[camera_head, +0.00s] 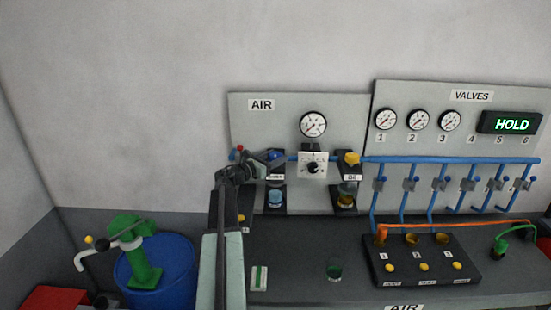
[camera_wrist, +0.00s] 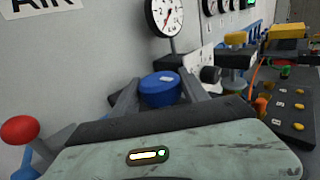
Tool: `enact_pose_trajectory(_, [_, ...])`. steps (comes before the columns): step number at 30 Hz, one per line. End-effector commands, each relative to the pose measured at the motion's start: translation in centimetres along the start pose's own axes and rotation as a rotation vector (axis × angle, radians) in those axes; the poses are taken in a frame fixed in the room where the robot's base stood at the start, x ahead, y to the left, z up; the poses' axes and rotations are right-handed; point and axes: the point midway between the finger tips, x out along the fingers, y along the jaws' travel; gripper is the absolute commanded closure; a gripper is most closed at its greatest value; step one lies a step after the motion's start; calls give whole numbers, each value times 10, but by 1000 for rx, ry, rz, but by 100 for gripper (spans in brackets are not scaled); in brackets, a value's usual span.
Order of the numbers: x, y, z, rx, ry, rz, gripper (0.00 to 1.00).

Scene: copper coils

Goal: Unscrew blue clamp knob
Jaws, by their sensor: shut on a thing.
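The blue clamp knob (camera_wrist: 160,88) is round, with a small pale mark on its top. In the wrist view it sits between the two fingers of my gripper (camera_wrist: 160,95), which are shut on its sides. In the head view the blue knob (camera_head: 275,155) shows at the left end of the AIR panel, on the blue pipe line, with my gripper (camera_head: 268,158) against its left side. What lies under the knob is mostly hidden by my gripper in the wrist view.
A red ball-ended lever (camera_wrist: 20,130) is close to the left of my gripper. A gauge (camera_head: 313,124) and a black-knobbed regulator (camera_head: 313,164) are to the right. A yellow knob (camera_head: 352,158) is farther along the pipe. A cup of blue liquid (camera_head: 275,198) is below.

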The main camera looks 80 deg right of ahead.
Motion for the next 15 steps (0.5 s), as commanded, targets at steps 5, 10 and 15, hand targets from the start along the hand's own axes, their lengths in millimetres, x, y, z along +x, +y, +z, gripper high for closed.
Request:
enact_pose_trajectory(5, [-2, -5, -1, 0, 1, 165, 88])
enact_pose_trajectory(10, [-1, -5, -1, 1, 1, 325, 88])
enact_pose_trajectory(15, [0, -5, -1, 1, 1, 485, 88])
